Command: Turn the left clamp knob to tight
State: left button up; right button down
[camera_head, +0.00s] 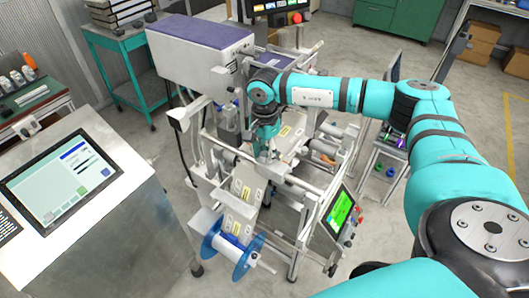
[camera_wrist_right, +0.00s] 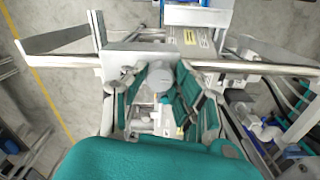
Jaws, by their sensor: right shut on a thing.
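My right gripper (camera_head: 264,152) reaches down onto the middle of the film machine (camera_head: 200,45) in the head view. Its fingers (camera_wrist_right: 160,95) are on both sides of a round grey clamp knob (camera_wrist_right: 159,77) in the right wrist view and are shut on it. The knob sits by a metal crossbar (camera_wrist_right: 235,66). In the head view the gripper and wrist mostly hide the knob. I cannot read its tightness from these frames. My left gripper is not in view.
A blue-rimmed reel (camera_head: 233,258) hangs at the machine's front. A small green screen (camera_head: 341,208) stands at its right. A touch-screen console (camera_head: 62,172) is at the left, and a teal cart (camera_head: 122,48) is behind it. Open floor lies at the back right.

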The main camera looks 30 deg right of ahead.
jog(key=m+b, duration=0.2)
jog(key=shift+f+m, duration=0.15)
jog(key=shift+m, duration=0.25)
jog(key=m+b, duration=0.3)
jog(key=shift+w+m, duration=0.1)
jog(key=shift+m, duration=0.2)
jog(key=m+b, duration=0.2)
jog(key=m, duration=0.1)
jog(key=shift+m, duration=0.4)
jog(key=m+b, duration=0.1)
jog(key=m, duration=0.1)
jog(key=shift+m, duration=0.4)
jog(key=m+b, duration=0.2)
jog(key=m, duration=0.3)
jog(key=shift+r, duration=0.2)
jog(key=m, duration=0.5)
jog(key=shift+r+b, duration=0.1)
jog(key=shift+b, duration=0.25)
jog(key=shift+d+m, duration=0.1)
jog(key=shift+m, duration=0.2)
jog(key=c, duration=1)
grip_release()
